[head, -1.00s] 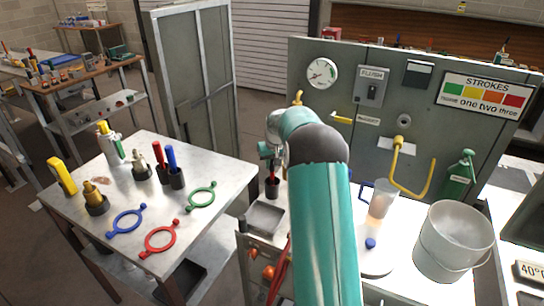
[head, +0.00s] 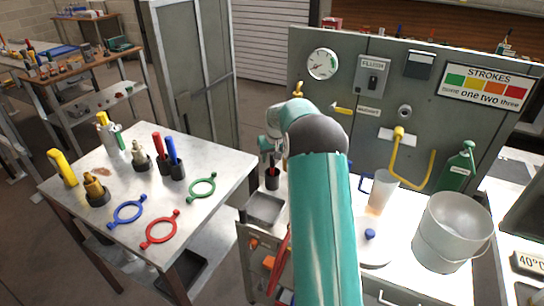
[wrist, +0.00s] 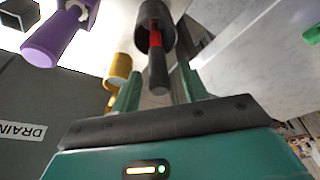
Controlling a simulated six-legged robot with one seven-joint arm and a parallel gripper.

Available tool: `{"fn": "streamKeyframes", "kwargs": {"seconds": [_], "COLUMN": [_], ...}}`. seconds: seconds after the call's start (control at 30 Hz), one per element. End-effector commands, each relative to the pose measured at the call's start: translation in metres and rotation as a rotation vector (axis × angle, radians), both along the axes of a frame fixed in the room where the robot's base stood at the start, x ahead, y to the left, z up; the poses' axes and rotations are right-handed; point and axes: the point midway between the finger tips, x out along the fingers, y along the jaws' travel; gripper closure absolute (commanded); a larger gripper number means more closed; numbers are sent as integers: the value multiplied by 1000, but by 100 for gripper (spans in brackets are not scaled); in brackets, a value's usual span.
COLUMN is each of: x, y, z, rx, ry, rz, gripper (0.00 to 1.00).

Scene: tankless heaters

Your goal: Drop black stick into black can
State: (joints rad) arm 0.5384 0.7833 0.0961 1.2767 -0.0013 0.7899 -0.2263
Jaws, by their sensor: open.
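A dark stick with a red band (wrist: 157,70) stands in a black can (wrist: 141,38) in the wrist view. Its black end points toward my gripper (wrist: 159,78). My gripper is open, with one green finger on each side of the stick's end; I cannot tell whether either touches it. In the head view the black can (head: 272,183) stands just left of my teal arm, behind a grey tray, with the stick (head: 272,161) rising from it. My gripper is mostly hidden in the head view.
The left table holds red and blue sticks in black holders (head: 177,171), a yellow tool (head: 62,168) and coloured rings (head: 127,211). A grey tray (head: 265,207) lies before the can. A purple handle (wrist: 52,38) and a yellow fitting (wrist: 120,66) are near my gripper. A bucket (head: 450,228) stands right.

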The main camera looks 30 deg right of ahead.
Motion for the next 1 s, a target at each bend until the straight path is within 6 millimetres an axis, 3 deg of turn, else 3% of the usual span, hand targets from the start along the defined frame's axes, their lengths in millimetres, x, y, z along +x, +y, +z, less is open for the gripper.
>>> {"fn": "streamKeyframes", "kwargs": {"seconds": [0.27,0.57,1.0], "x": [-2,-28,-29], "y": [0,8,7], "z": [0,1,0], "rx": [0,0,0], "ry": [0,0,0], "rz": [0,-1,0], "gripper": [56,56,56]}}
